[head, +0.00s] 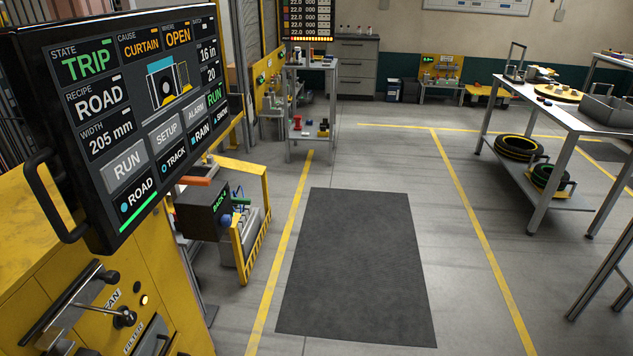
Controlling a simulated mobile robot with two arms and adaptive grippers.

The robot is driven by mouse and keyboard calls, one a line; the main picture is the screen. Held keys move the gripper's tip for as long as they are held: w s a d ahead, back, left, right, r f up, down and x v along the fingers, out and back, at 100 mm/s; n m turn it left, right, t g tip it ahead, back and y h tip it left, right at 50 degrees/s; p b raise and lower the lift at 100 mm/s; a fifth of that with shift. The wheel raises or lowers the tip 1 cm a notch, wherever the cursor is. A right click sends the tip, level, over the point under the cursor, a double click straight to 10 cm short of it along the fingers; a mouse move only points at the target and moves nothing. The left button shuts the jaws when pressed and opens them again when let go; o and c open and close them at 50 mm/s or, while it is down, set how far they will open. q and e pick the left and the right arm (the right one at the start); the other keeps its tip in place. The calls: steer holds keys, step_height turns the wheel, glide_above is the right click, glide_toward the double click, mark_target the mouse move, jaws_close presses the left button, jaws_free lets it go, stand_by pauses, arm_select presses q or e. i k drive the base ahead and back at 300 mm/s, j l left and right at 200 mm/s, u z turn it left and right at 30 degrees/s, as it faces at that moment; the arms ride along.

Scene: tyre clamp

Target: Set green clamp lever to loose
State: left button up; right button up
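I cannot make out a green clamp lever in the head view. A metal lever with a dark knob (95,310) sits on the front of the yellow cabinet at the lower left; it is not green. A dark box with a green-lit display (207,204) and an orange bar on top stands beside the cabinet, by a yellow frame. On the right workbench (562,107) are a yellow disc (558,92) and small metal devices, too small to read in detail. Neither of my grippers is in view.
A large screen panel (130,110) showing TRIP fills the upper left. A dark mat (355,265) lies on clear floor between yellow lines. A shelf trolley (310,95) stands beyond it. Tyres (518,148) lie on the right workbench's lower shelf.

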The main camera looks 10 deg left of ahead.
mark_target(235, 200)
steer(key=i+l, duration=0.15)
steer(key=i, duration=0.65)
steer(key=i+l, duration=0.2)
steer(key=i, duration=0.55)
steer(key=i+l+u, duration=0.1)
steer(key=i+u, duration=0.15)
steer(key=u, duration=0.2)
steer(key=i+l+u, duration=0.15)
steer(key=u, duration=0.25)
steer(key=i+l+u, duration=0.3)
steer(key=u, duration=0.15)
steer(key=i+l+u, duration=0.2)
steer(key=l+u, duration=0.25)
steer(key=j, duration=0.15)
